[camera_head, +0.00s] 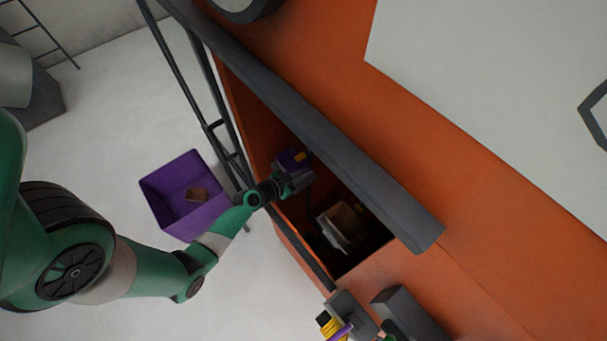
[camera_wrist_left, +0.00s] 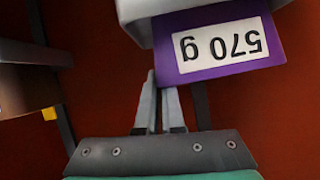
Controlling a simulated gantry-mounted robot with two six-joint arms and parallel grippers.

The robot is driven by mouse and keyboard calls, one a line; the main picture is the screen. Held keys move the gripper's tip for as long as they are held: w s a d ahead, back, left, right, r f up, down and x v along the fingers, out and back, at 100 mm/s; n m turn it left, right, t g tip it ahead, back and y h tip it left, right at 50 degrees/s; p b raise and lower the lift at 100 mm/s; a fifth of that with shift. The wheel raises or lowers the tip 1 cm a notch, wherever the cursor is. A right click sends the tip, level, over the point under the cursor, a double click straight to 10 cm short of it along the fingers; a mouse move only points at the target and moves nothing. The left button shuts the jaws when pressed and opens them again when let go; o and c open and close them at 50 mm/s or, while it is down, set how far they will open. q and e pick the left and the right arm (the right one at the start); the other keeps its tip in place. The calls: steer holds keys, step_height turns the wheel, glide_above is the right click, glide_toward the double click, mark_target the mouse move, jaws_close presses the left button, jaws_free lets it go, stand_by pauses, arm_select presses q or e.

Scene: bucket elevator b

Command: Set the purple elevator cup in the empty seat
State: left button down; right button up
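A purple cup (camera_head: 292,160) with a small yellow mark shows in the head view, inside the dark opening of the orange housing. My left gripper (camera_head: 300,181) reaches into the opening just below it. In the left wrist view, a purple face (camera_wrist_left: 220,45) with an upside-down "570 g" label hangs under a pale body. My left fingers (camera_wrist_left: 160,85) are close together there, their tips at the purple face's lower left edge. I cannot tell whether they grip it. I cannot make out the empty seat. My right gripper cannot be made out for certain at the bottom edge.
A pale bucket (camera_head: 342,224) with brown contents sits lower in the opening.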

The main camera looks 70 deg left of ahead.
arm_select(q)
steer(key=c, duration=1)
jaws_free()
steer(key=shift+c, duration=0.2)
steer(key=v, duration=1.2)
steer(key=shift+b, duration=0.4)
